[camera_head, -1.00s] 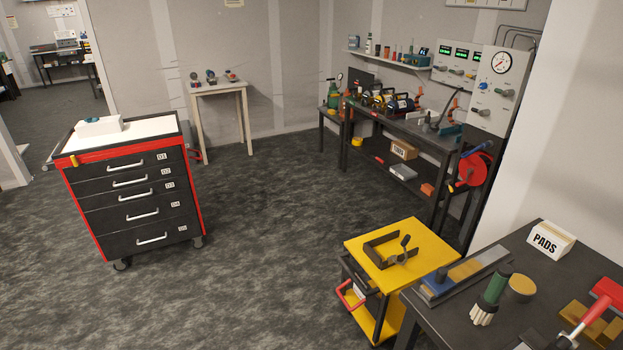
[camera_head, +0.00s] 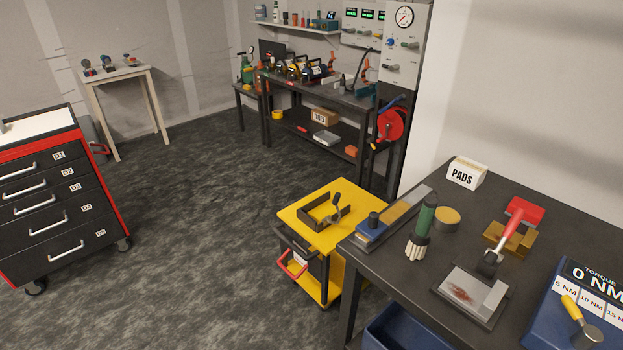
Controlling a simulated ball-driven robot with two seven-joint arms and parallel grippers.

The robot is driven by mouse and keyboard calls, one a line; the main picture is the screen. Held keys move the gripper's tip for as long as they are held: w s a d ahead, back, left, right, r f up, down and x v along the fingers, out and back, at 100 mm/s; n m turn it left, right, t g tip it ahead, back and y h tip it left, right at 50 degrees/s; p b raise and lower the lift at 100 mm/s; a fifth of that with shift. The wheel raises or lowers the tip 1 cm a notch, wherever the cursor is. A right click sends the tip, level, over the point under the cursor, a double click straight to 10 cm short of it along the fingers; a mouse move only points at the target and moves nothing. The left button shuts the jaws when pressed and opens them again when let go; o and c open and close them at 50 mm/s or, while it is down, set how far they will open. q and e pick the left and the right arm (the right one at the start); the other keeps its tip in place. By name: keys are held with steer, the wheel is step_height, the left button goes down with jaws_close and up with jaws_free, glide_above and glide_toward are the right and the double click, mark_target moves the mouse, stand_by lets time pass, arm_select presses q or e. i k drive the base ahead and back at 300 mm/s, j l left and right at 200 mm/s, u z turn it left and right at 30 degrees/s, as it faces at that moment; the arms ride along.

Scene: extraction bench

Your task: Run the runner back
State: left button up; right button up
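A long flat rail (camera_head: 408,207) lies along the left edge of the dark bench at right. A blue block with a dark knob (camera_head: 371,230) sits at its near left end; it looks like the runner, though I cannot be sure. A tan strip shows along the rail beyond the block. Neither of my grippers is in view.
A yellow cart (camera_head: 345,205) adjoins the bench. Open floor lies left.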

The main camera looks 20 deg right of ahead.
mark_target(372, 228)
steer(key=z, duration=1.2)
